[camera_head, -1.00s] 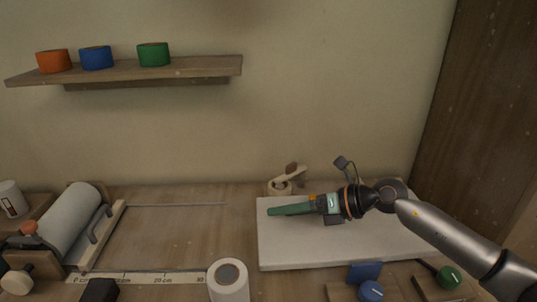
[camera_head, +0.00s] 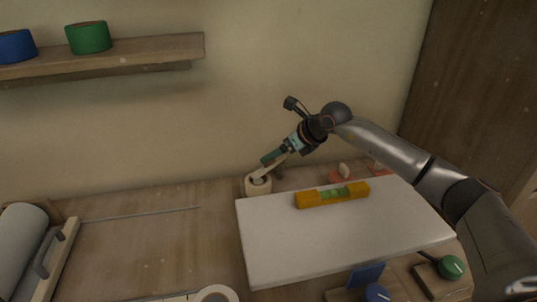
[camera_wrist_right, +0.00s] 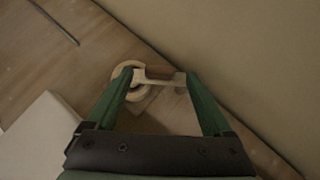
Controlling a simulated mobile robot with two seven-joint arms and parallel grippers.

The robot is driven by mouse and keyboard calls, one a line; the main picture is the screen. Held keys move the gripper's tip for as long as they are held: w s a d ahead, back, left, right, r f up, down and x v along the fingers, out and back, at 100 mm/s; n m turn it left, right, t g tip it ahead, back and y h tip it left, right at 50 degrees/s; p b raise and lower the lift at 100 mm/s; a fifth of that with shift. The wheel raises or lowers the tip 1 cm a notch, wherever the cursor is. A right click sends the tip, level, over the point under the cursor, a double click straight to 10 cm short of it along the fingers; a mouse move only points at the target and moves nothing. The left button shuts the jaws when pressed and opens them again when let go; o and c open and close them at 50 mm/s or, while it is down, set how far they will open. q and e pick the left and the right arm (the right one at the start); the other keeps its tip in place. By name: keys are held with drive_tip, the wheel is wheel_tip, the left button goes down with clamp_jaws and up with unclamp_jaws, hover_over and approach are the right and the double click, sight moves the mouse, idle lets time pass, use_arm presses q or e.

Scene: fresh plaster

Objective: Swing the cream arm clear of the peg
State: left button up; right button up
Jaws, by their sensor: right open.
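A cream round base (camera_head: 258,186) with a cream arm (camera_head: 262,173) stands at the back of the bench, left of the white board. In the right wrist view the cream arm (camera_wrist_right: 162,80) runs rightward from the cream ring (camera_wrist_right: 127,82), with a brown part along it. My right gripper (camera_head: 268,157) is just above the arm, its green fingers pointing down and left. In the wrist view the fingers are apart, one tip near the ring and one near the arm's far end. Contact cannot be told. The peg is not clearly distinguishable. My left gripper is out of view.
A white board (camera_head: 330,235) carries a yellow spirit level (camera_head: 312,199). The wall (camera_head: 240,120) is close behind the gripper. A shelf (camera_head: 120,54) with coloured rolls is up left. The bench's left middle is mostly clear.

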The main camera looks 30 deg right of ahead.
drive_tip(key=shift+x, duration=2.15)
clamp_jaws()
